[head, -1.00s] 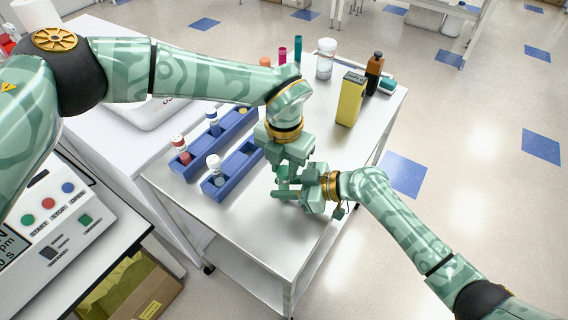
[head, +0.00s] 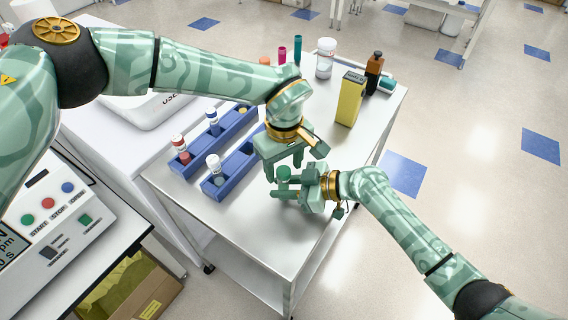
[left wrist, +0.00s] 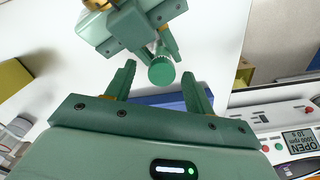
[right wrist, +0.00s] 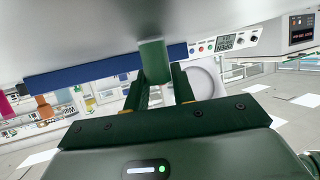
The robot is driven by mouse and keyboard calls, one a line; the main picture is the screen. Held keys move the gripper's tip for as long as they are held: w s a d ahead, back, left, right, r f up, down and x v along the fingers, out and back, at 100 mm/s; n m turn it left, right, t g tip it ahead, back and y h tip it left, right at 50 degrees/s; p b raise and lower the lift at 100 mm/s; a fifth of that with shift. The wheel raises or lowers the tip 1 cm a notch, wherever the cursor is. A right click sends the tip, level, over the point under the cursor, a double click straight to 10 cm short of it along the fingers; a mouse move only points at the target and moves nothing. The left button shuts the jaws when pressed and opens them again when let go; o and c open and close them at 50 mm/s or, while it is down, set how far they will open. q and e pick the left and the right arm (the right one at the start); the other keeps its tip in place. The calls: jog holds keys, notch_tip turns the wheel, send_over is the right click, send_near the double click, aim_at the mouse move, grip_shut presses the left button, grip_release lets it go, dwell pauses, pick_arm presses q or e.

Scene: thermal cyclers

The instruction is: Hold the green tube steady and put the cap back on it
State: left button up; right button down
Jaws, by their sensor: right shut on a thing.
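The green cap (head: 284,172) shows as a small round top at my right gripper's fingers. In the left wrist view the ribbed cap (left wrist: 161,71) is at the near end of what my right gripper (left wrist: 125,25) holds. My right gripper (head: 287,190) is shut on the green tube (right wrist: 155,62), a green cylinder between its fingers in the right wrist view. The tube's body is mostly hidden in the head view. My left gripper (head: 284,166) is open just above, its fingers spread apart with the cap beyond them. How firmly the cap sits cannot be told.
Two blue racks (head: 233,178) with capped tubes stand left of the grippers on the metal cart (head: 190,197). A yellow container (head: 350,99), a brown bottle (head: 373,75) and a white jar (head: 325,60) stand behind. The cart's front right is clear.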

pick_arm(q)
notch_tip(320, 180, up, 12)
dwell(0.6)
pick_arm(e)
jog(key=c, duration=1.1)
grip_release()
pick_arm(q)
jog(key=shift+r, duration=0.1)
pick_arm(e)
jog(key=v, duration=1.6)
jog(key=shift+s+d, duration=0.1)
jog(key=shift+d, duration=0.1)
